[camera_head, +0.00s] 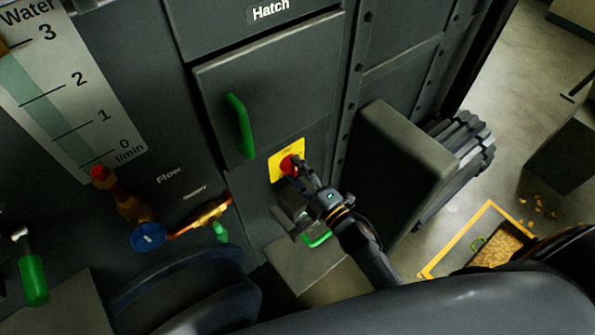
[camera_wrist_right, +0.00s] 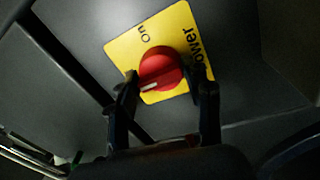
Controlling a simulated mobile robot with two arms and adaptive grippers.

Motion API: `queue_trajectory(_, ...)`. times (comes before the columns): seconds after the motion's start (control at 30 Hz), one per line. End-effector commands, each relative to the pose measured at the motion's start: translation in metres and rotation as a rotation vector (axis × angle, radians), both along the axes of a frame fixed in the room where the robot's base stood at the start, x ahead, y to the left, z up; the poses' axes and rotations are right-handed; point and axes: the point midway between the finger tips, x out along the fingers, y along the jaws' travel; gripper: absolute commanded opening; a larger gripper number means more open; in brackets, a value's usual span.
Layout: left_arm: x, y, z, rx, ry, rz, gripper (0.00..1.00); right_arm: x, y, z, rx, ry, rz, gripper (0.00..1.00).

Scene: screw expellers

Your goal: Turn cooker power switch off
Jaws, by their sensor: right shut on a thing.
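The power switch is a red round knob (camera_head: 287,165) on a yellow plate (camera_head: 283,151) on the dark machine front, below the hatch. In the right wrist view the knob (camera_wrist_right: 158,66) has a white pointer mark at its lower left edge. The plate (camera_wrist_right: 116,46) shows "On" above the knob, and "Power" partly hidden by a finger. My right gripper (camera_wrist_right: 164,78) is shut on the knob, one finger on each side. In the head view my right gripper (camera_head: 299,171) reaches the knob from the lower right. My left gripper is not in view.
A green hatch handle (camera_head: 240,125) is above left of the switch. A blue valve wheel (camera_head: 148,236) and a green lever (camera_head: 34,280) are at the left. A grey box (camera_head: 388,165) juts out right of the switch. A yellow-edged floor area (camera_head: 460,238) lies at lower right.

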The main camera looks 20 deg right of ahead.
Motion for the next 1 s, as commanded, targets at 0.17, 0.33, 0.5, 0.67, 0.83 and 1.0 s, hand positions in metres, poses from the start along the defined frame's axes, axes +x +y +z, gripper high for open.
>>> queue_trajectory(0.17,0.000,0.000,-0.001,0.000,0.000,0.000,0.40,-0.002,0.002,-0.005,-0.012,0.007,0.003,0.19)
queue_trajectory(0.33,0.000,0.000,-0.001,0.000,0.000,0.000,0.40,-0.002,0.002,-0.006,-0.013,0.008,0.003,0.19)
queue_trajectory(0.5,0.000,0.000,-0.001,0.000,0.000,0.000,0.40,-0.003,0.002,-0.006,-0.013,0.008,0.004,0.66)
queue_trajectory(0.67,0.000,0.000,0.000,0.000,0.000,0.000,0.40,-0.002,0.001,-0.004,-0.011,0.005,0.002,0.71)
queue_trajectory(0.83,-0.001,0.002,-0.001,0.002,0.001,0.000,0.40,-0.002,0.000,-0.003,-0.010,0.003,0.001,0.71)
queue_trajectory(1.0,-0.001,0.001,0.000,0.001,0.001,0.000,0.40,-0.015,-0.005,-0.004,-0.009,0.004,0.001,0.71)
